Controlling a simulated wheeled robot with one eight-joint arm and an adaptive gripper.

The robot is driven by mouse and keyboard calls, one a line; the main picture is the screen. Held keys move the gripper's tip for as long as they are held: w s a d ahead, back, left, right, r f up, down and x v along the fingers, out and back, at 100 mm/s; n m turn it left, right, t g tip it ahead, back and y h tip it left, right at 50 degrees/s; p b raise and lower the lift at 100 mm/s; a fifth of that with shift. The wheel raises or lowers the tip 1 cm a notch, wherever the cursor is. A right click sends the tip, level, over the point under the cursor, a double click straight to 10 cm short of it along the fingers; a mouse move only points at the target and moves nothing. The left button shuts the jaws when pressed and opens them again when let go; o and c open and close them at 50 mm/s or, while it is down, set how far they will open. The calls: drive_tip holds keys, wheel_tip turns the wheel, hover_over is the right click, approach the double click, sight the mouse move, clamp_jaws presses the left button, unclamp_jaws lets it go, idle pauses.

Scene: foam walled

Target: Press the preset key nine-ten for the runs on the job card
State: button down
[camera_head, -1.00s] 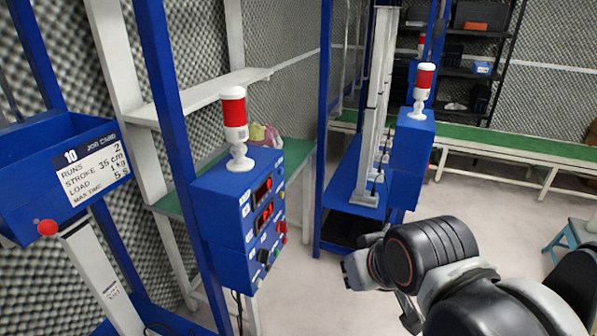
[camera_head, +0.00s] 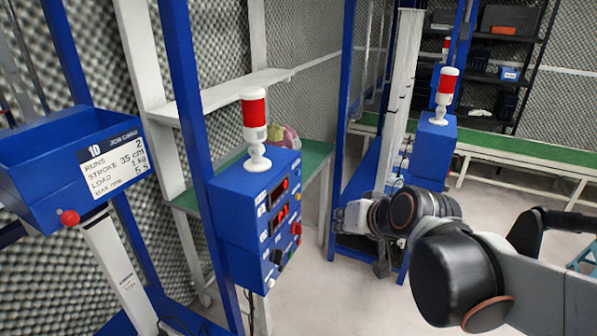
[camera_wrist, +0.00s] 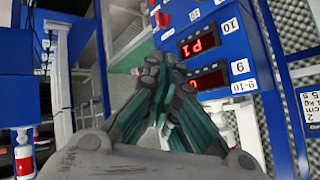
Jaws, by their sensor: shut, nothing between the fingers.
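The blue control box (camera_head: 238,215) stands left of centre in the head view, with two lit red displays and small keys on its face. In the wrist view the box (camera_wrist: 190,12) appears upside down. I cannot make out the nine-ten key itself. The job card (camera_head: 114,167) reads 10, runs 2, stroke 35 cm, load 1 kg, max time 5 s. My gripper (camera_head: 340,218) is shut and empty, apart from the box at its right; its fingers (camera_wrist: 152,66) cover part of the panel.
A red-and-white lamp (camera_head: 255,128) stands on the box. A blue post (camera_head: 197,130) rises at its left, and a red knob (camera_head: 70,217) sits under the card bin. A second blue box (camera_head: 433,150) with a lamp stands behind my arm. Pale floor lies between them.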

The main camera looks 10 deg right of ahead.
sight(298, 173)
drive_tip(key=w+d+m+t, duration=0.2)
drive_tip(key=w+d+m, duration=0.1)
drive_tip(key=w, duration=0.5)
drive_tip(key=w+d+f+m+t+p, duration=0.1)
drive_tip(key=w+d+m+t, duration=0.2)
drive_tip(key=w, duration=0.6)
drive_tip(key=shift+f+m+y, duration=0.25)
drive_tip(key=shift+m+y, duration=0.05)
drive_tip(key=shift+m, duration=0.2)
drive_tip(key=shift+a, duration=0.15)
drive_tip(key=w+a, duration=0.5)
drive_tip(key=a, duration=0.2)
drive_tip(key=shift+a, duration=0.1)
idle(0.8)
drive_tip(key=shift+w+a, duration=0.2)
drive_tip(key=shift+a, duration=0.1)
